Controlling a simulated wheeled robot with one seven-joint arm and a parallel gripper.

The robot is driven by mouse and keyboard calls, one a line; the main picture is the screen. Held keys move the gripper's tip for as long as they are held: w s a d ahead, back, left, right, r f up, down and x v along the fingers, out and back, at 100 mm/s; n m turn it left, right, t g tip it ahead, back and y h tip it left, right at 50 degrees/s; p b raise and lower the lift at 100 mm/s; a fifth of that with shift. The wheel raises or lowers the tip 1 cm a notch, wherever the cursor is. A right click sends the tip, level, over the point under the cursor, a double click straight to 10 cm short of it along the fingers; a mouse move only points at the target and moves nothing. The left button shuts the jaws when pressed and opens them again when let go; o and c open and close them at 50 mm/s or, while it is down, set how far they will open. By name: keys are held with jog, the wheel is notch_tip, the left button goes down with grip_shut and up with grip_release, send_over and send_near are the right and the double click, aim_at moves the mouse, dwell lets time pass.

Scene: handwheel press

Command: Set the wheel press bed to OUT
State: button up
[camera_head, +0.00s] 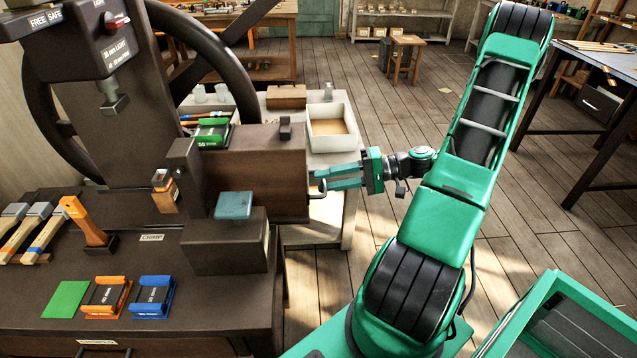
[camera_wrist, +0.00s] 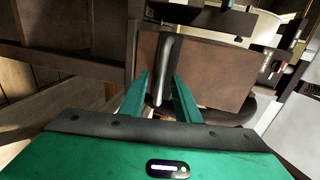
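The press (camera_head: 120,145) is a dark brown machine at the left of the head view with a big handwheel (camera_head: 205,45). A brown block (camera_head: 262,170), apparently the press bed, juts to the right from it. In the wrist view the block's end face (camera_wrist: 215,80) carries a dark grey bar handle (camera_wrist: 166,62). My gripper (camera_head: 322,180) points left at this face. In the wrist view its green fingers (camera_wrist: 158,85) are apart, one on each side of the handle, with gaps visible. I see no OUT mark.
A side table with a cream tray (camera_head: 331,130) stands behind the bed. A block with a teal pad (camera_head: 233,206) is in front.

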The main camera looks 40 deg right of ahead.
jog(key=shift+x, duration=0.85)
grip_shut()
